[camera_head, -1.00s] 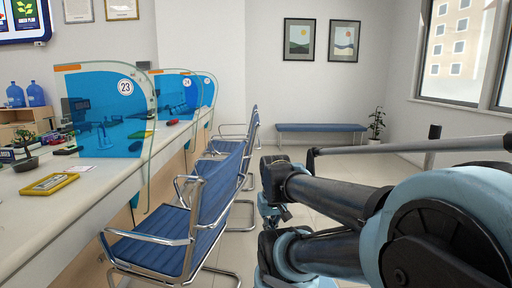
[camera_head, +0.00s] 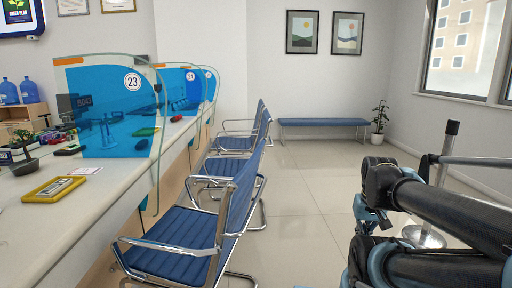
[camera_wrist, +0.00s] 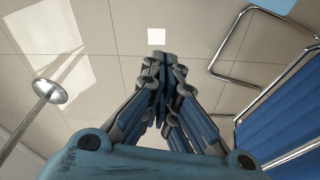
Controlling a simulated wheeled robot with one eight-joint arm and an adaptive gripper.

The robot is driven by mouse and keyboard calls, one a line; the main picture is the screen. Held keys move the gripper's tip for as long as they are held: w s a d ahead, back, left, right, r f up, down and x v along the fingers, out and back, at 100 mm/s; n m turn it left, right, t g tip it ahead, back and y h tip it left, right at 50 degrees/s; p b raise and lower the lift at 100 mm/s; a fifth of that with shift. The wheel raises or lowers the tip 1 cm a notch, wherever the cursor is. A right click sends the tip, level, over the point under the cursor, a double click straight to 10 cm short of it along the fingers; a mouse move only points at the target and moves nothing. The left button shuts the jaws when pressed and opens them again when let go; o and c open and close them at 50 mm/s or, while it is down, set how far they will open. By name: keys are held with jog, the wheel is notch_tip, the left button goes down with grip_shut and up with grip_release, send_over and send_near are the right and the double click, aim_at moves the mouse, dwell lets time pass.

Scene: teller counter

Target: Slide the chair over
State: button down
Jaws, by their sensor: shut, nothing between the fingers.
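The nearest chair (camera_head: 178,247) has a blue ribbed seat and back with chrome arms and frame. It stands at the teller counter (camera_head: 60,222) in the lower left middle of the head view, its back toward the right. In the wrist view a blue chair (camera_wrist: 285,118) with chrome tubing shows at the right edge. My gripper (camera_wrist: 160,62) is shut and empty over the tiled floor, to the left of that chair and apart from it. In the head view my arm is at the lower right, with clear floor between it and the chairs; my fingers are not clear there.
More blue chairs (camera_head: 227,165) stand in line along the counter behind the nearest one. A blue bench (camera_head: 323,123) and a potted plant (camera_head: 380,117) are by the back wall. A post with a round base (camera_head: 425,236) stands beyond my arm. The middle floor (camera_head: 300,190) is free.

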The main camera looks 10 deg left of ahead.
aim_at(251, 153)
jog(key=w+a+r, duration=1.1)
jog(key=a+r, duration=0.4)
jog(key=a, duration=0.1)
jog(key=a+r, duration=0.2)
jog(key=a, duration=0.6)
jog(key=a+r, duration=0.2)
jog(key=a, duration=0.6)
jog(key=a+r, duration=0.2)
jog(key=a, duration=0.6)
jog(key=shift+w+a, duration=0.1)
jog(key=shift+w, duration=0.15)
jog(key=w, duration=0.8)
jog(key=w+f, duration=0.1)
jog(key=w, duration=0.3)
jog(key=shift+a, duration=0.2)
jog(key=shift+s+d+f, duration=0.1)
jog(key=shift+s+f, duration=0.1)
jog(key=shift+f, duration=0.15)
